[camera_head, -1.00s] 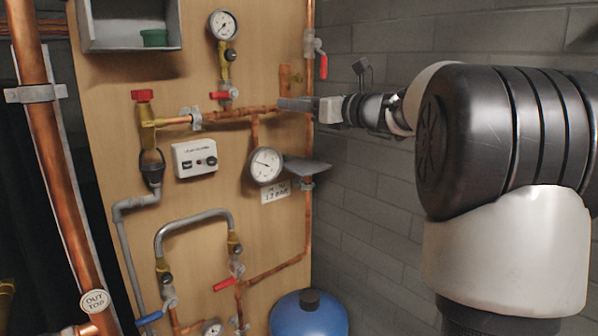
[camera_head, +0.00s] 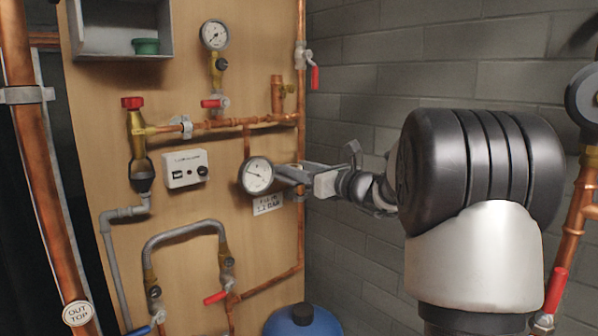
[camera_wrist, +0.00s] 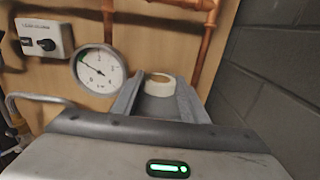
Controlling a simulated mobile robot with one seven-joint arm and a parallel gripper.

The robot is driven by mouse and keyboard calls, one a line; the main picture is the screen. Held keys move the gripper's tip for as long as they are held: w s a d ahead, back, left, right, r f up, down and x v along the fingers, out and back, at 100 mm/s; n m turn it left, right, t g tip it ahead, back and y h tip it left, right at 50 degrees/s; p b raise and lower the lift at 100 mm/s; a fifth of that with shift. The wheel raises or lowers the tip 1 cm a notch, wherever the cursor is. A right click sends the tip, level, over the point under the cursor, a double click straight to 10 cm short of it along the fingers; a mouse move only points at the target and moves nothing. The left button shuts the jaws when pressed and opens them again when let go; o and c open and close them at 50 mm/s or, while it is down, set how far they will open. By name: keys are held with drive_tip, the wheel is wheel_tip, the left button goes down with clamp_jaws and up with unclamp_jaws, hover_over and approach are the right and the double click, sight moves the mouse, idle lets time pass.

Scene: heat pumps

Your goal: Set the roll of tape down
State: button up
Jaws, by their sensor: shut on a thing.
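The roll of tape (camera_wrist: 158,84) is a small cream ring with a brown inside, seen in the wrist view between the fingertips of my gripper (camera_wrist: 157,93). My gripper is shut on it. In the head view my gripper (camera_head: 284,174) is at the board's right side, just right of the lower dial gauge (camera_head: 256,175). The tape cannot be made out there. Grey surface shows below the tape between the fingers; I cannot tell whether the tape touches the small grey shelf, which the gripper largely hides in the head view.
Copper pipes (camera_head: 276,122) run above and beside my gripper. A control box (camera_head: 185,169) is left of the gauge. A grey wall-mounted box (camera_head: 118,48) holds a green item (camera_head: 146,46). A blue tank (camera_head: 303,322) stands below. A block wall (camera_head: 400,75) is at right.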

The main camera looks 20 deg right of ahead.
drive_tip(key=shift+f, duration=0.2)
drive_tip(key=o, duration=1)
drive_tip(key=shift+r, duration=0.1)
drive_tip(key=shift+r, duration=0.3)
drive_tip(key=v, duration=1.2)
drive_tip(key=shift+f+b, duration=0.15)
drive_tip(key=shift+b, duration=0.2)
